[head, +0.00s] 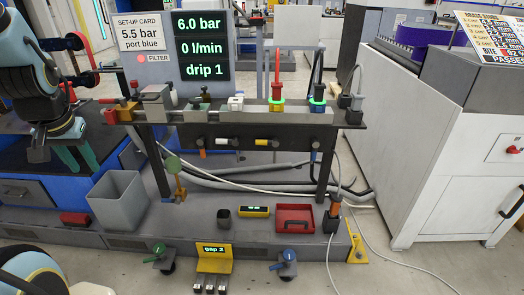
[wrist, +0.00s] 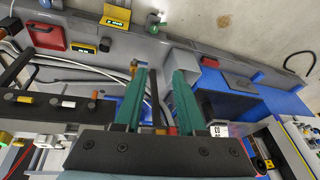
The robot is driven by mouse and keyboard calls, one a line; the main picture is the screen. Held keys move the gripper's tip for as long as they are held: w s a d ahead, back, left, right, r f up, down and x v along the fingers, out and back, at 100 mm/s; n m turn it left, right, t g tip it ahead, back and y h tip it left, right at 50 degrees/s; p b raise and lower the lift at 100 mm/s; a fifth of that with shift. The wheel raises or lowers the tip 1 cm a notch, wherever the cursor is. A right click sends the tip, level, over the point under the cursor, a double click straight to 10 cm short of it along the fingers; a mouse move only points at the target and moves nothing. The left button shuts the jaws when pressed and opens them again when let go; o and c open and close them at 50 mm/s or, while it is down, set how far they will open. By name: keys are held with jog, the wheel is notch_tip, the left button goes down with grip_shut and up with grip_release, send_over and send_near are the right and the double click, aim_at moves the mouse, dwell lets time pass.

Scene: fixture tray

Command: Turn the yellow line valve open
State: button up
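My gripper (head: 76,156) is at the far left, pointing down, well away from the valves. Its teal fingers (wrist: 157,98) are spread with nothing held between them.
A grey bin (head: 118,199) stands below, between my gripper and the rack. A post with a green knob (head: 174,164) rises beside the rack's left leg. The rail (head: 215,116) carries fittings and hoses above the levers. A red tray (head: 294,217) sits on the base.

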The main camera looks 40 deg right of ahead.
jog(key=w+d+f+m+t+h+b, duration=0.1)
jog(key=w+d+f+m+t+b, duration=0.1)
jog(key=w+d+f+m+b, duration=0.45)
jog(key=m+g+h+b, duration=0.1)
jog(key=m+h+b, duration=0.8)
jog(key=m, duration=0.8)
send_near(262, 142)
jog(key=shift+n, duration=0.35)
jog(key=x, duration=0.8)
jog(key=shift+f, duration=0.15)
grip_shut()
